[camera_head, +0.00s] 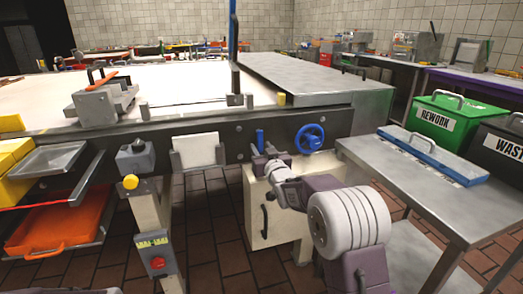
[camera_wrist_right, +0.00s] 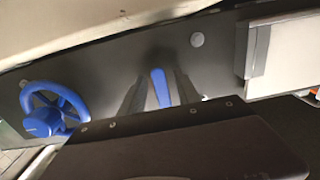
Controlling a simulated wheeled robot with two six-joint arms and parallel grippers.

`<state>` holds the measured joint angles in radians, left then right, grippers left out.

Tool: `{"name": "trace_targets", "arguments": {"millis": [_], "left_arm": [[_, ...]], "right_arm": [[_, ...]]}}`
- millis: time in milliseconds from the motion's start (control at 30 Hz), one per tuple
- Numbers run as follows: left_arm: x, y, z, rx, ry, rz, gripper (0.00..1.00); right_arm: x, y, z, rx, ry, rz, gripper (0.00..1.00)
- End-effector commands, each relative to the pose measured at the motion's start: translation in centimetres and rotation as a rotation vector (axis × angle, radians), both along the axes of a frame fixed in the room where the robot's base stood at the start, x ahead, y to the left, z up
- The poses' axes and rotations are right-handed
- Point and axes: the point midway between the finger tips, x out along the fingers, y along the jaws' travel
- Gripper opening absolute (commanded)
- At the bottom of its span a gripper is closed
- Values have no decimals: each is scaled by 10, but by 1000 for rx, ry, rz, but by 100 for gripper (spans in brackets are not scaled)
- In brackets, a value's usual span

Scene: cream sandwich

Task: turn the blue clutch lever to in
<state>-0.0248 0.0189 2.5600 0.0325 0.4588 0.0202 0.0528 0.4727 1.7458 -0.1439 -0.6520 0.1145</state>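The blue clutch lever (camera_head: 260,139) stands about upright on the dark front panel of the machine, left of the blue handwheel. In the right wrist view the blue lever (camera_wrist_right: 161,88) shows between the two dark fingers of my right gripper (camera_wrist_right: 160,93), with a gap on each side. In the head view my right gripper (camera_head: 262,159) is just below and in front of the lever. It is open, and I see no contact. I cannot tell how deep the lever sits between the fingers. My left gripper is not in view.
The blue handwheel (camera_head: 309,138) is close on the right of the lever. A white plate (camera_head: 196,150) hangs on the panel to the left. A cream cabinet (camera_head: 262,215) stands below. A steel table (camera_head: 425,190) with a blue tray-like bar (camera_head: 432,154) is at right.

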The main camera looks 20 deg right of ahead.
Motion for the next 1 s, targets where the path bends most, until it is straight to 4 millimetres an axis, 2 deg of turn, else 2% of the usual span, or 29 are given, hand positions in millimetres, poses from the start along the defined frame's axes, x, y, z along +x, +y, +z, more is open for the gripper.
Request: {"name": "trace_targets", "arguments": {"millis": [33,100,133,1000], "left_arm": [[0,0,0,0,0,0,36],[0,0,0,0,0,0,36],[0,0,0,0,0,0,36],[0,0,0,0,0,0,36]], "right_arm": [[0,0,0,0,0,0,23],[0,0,0,0,0,0,4],[0,0,0,0,0,0,0],[0,0,0,0,-1,0,0]]}}
